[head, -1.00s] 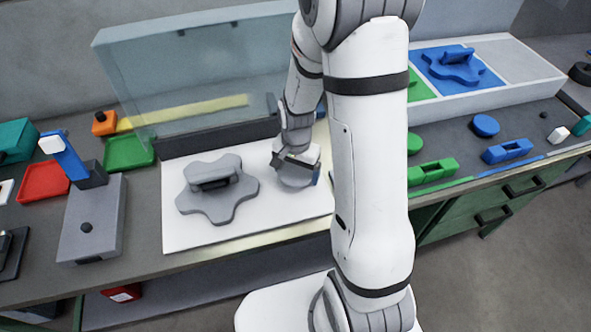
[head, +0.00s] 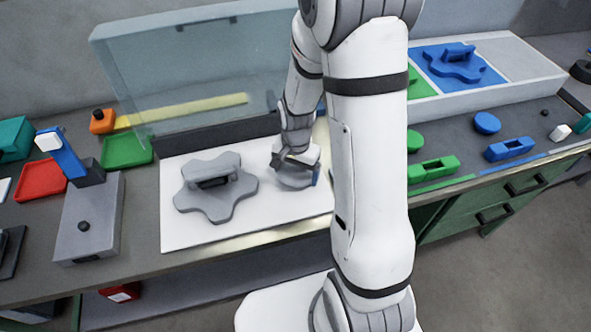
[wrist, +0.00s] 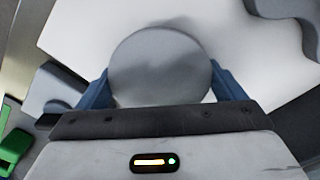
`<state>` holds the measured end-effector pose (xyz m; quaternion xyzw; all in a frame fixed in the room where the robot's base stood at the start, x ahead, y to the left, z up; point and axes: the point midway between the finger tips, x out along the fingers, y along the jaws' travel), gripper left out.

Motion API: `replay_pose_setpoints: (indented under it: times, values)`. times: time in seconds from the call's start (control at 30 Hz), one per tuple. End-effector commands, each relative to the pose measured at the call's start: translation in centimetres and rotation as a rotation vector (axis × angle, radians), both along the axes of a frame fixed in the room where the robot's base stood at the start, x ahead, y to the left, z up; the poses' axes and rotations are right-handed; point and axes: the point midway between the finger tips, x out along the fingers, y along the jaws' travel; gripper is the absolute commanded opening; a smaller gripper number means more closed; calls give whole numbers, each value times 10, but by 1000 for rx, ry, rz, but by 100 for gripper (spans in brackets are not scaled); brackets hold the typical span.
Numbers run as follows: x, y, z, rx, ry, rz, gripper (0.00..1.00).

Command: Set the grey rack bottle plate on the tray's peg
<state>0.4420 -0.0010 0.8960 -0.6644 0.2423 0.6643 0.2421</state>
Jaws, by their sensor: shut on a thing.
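My gripper (head: 295,172) is shut on a round grey disc (wrist: 160,75), which I take as the grey plate. In the wrist view the disc lies flat between my two blue fingers. In the head view the disc (head: 292,183) is low over the right part of the white board (head: 255,226); I cannot tell whether it touches it. A grey lobed piece with a raised slotted block (head: 214,196) sits on the same board to the left, apart from the disc. I cannot make out a peg; one could be hidden under the disc or behind my arm.
A clear raised panel (head: 190,70) stands behind the board. A grey fixture with a blue arm (head: 90,215) and red (head: 42,180) and green (head: 127,151) trays are at left. A white divided tray (head: 500,98) with a blue lobed piece (head: 453,66) is at right. The board's front is bare.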

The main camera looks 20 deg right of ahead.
Motion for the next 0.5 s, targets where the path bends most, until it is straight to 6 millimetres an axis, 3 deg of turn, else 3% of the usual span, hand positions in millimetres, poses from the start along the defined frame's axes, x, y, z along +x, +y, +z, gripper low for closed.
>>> replay_pose_setpoints:
  times: [0.03,0.07,0.13,0.5]
  values:
    - [0,0,-2,0,0,0,64]
    - [0,0,-1,0,0,0,91]
    - [0,0,-1,0,0,0,97]
    - [0,0,4,0,0,1,99]
